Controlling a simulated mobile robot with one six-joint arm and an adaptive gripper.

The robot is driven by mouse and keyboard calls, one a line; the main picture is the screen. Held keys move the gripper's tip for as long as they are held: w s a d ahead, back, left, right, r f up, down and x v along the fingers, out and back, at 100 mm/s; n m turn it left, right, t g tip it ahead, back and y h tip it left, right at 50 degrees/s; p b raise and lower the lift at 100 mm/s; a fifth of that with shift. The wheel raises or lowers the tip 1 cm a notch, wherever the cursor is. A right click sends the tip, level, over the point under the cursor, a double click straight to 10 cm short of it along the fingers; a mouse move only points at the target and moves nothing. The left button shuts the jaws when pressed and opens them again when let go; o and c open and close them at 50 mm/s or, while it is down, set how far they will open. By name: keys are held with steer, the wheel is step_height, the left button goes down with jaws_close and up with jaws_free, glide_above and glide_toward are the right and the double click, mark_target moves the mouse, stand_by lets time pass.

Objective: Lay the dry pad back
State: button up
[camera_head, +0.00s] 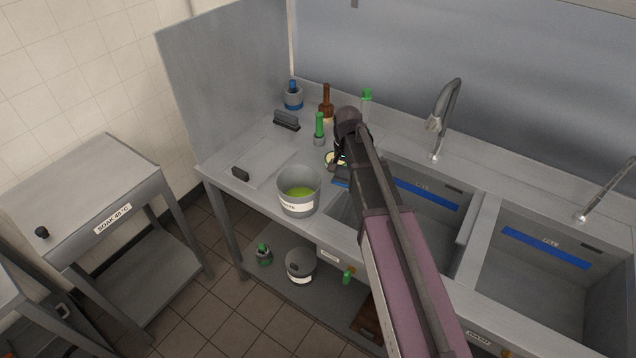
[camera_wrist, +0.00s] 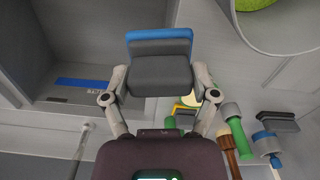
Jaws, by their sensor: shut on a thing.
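A grey pad with a blue edge (camera_wrist: 159,70) is between the two fingers of my gripper (camera_wrist: 160,92) in the wrist view. The gripper is shut on it. In the head view my gripper (camera_head: 341,170) hangs at the left edge of the left sink, with the pad's blue edge (camera_head: 341,183) just below it. The arm hides part of the pad there. I cannot tell from its look whether the pad is dry. A dark grey block (camera_head: 287,121) rests at the back of the counter, and it also shows in the wrist view (camera_wrist: 278,121).
A bucket with green liquid (camera_head: 298,193) stands at the counter's front. Green-capped (camera_head: 319,128), brown (camera_head: 326,103) and blue-topped (camera_head: 293,97) items stand behind. Faucets (camera_head: 436,125) rise behind the sinks. The counter's left part is mostly clear.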

steer(key=shift+a, duration=0.15)
steer(key=shift+w+a, duration=0.1)
steer(key=w+a+r+m+p, duration=0.2)
steer(key=w+a, duration=0.4)
steer(key=w, duration=0.1)
steer(key=shift+a, duration=0.3)
step_height(320, 180, down, 6)
steer(key=b, duration=0.6)
steer(key=shift+f, duration=0.1)
steer(key=shift+f, duration=0.1)
stand_by(0.5)
steer(key=shift+f+b, duration=1.8)
steer(key=shift+b, duration=0.2)
steer(key=shift+f, duration=0.15)
